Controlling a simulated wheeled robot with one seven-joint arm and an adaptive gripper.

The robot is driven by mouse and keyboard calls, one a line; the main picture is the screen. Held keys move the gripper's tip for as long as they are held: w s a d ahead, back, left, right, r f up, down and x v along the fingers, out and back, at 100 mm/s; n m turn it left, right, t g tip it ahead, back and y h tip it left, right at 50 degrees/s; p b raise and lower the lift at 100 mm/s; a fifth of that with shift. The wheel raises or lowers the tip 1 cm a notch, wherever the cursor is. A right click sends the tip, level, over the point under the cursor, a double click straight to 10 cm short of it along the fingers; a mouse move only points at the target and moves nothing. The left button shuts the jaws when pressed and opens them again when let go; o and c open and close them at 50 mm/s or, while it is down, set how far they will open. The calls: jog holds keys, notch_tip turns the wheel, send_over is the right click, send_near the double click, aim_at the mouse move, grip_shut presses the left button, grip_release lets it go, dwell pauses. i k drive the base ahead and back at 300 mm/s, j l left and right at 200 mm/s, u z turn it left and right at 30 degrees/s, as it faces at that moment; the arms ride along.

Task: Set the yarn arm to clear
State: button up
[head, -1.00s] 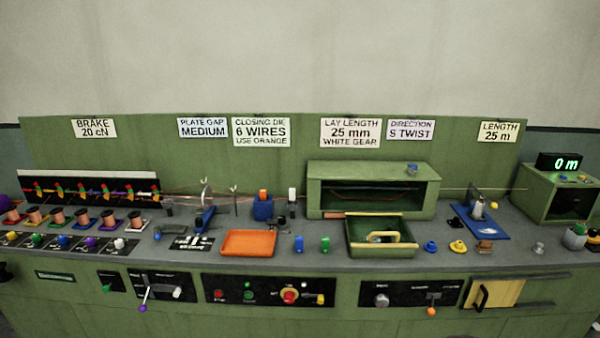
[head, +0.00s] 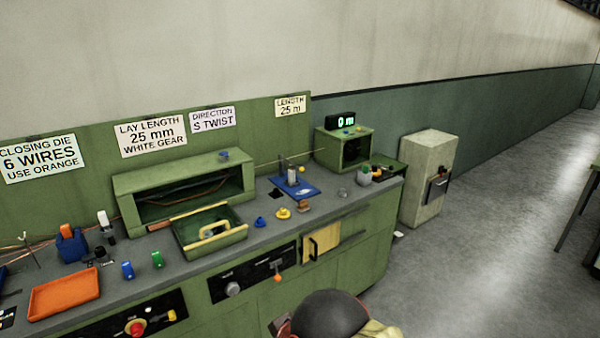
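No part in the head view is labelled legibly as the yarn arm, and I cannot tell which one it is. A lever with an orange knob (head: 277,277) hangs down from a black panel (head: 252,274) on the bench front. A small upright post with a thin rod (head: 291,172) stands on a blue plate (head: 297,190) on the bench top. The panel's small lettering is too small to read. My gripper is not in view.
The green bench (head: 350,222) runs along the wall. On it are an open green housing (head: 183,180), a green tray (head: 243,232), an orange tray (head: 64,294) and a counter reading 0 m (head: 341,119). A pale cabinet (head: 429,180) stands beyond its right end. Grey floor (head: 490,250) is open at right.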

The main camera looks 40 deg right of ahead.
aim_at(301, 169)
jog(key=i+l+z, duration=0.1)
jog(key=i+l, duration=0.2)
jog(key=i, duration=0.15)
jog(key=i+l, duration=0.25)
jog(key=i, duration=0.25)
jog(key=i+l+z, duration=0.15)
jog(key=i+l, duration=0.15)
jog(key=i, duration=0.15)
jog(key=i+l+z, duration=0.1)
jog(key=i, duration=0.4)
jog(key=l, duration=0.1)
